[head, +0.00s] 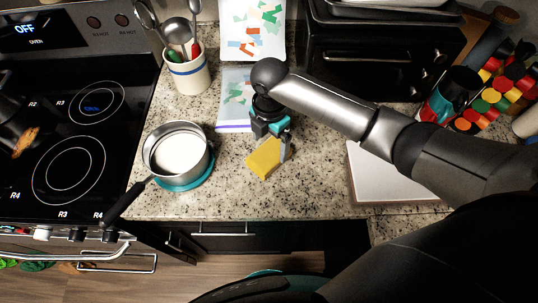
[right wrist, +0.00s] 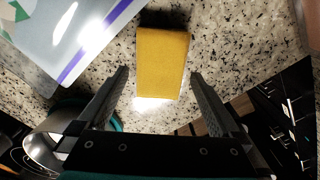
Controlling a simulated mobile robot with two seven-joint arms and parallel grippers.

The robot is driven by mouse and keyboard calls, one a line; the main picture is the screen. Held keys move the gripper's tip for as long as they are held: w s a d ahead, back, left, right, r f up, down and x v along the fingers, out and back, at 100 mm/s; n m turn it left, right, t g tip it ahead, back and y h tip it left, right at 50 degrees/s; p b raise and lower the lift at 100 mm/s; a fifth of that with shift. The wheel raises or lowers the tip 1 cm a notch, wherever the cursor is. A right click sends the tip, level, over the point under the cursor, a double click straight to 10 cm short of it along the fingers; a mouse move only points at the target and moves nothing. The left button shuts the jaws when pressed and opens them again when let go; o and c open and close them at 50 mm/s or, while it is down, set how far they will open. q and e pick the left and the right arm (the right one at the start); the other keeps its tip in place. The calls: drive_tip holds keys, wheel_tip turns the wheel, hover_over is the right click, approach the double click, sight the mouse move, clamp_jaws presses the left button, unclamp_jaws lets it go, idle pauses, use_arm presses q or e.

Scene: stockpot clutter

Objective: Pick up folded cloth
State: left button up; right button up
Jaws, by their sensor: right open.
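The folded cloth (head: 264,159) is a yellow, thick rectangular block lying on the speckled stone counter near its front edge. It also shows in the right wrist view (right wrist: 162,62), at the top middle, with a dark strip along its far side. My right gripper (head: 275,141) is open above the cloth, and part of it hides the cloth's far end in the head view. In the right wrist view the two fingers (right wrist: 158,78) are spread to either side of the cloth's near end, with nothing held. My left gripper is not in view.
A metal pot (head: 178,150) stands on a teal trivet (head: 201,183) left of the cloth, its black handle pointing front left. A printed bag (head: 233,100) lies behind. A white board (head: 385,178) lies right. A utensil crock (head: 188,75) stands at back left, beside the stove.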

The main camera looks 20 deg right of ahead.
sight(272, 151)
drive_tip(key=shift+w+d+f, duration=0.1)
drive_tip(key=shift+d+f, duration=0.05)
drive_tip(key=shift+f, duration=1)
drive_tip(key=shift+w+d+f, duration=0.1)
drive_tip(key=shift+d+f, duration=0.05)
drive_tip(key=shift+f, duration=1)
drive_tip(key=c, duration=1.1)
drive_tip(key=shift+r, duration=0.1)
